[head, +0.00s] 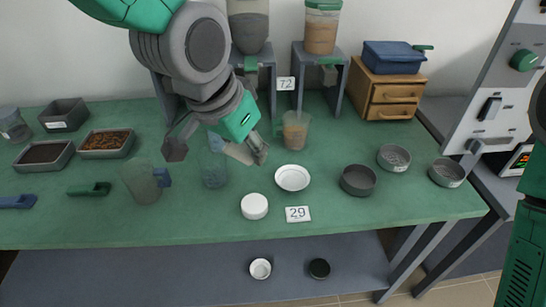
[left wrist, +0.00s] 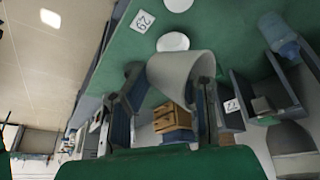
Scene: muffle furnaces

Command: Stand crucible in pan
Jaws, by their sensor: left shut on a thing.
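My left gripper (head: 250,150) is shut on a pale grey cup-like crucible (left wrist: 180,72), seen between its fingers in the left wrist view. In the head view the crucible (head: 240,153) is mostly hidden by the gripper, held tilted above the table. A dark round pan (head: 358,180) sits on the green table to the right of the gripper. It looks empty and is apart from the crucible. My right gripper is out of view.
Two grey bowls (head: 394,157) (head: 446,172) stand at the right. A jug (head: 142,182), a bluish beaker (head: 215,170) and a brown-filled beaker (head: 296,130) stand near the gripper.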

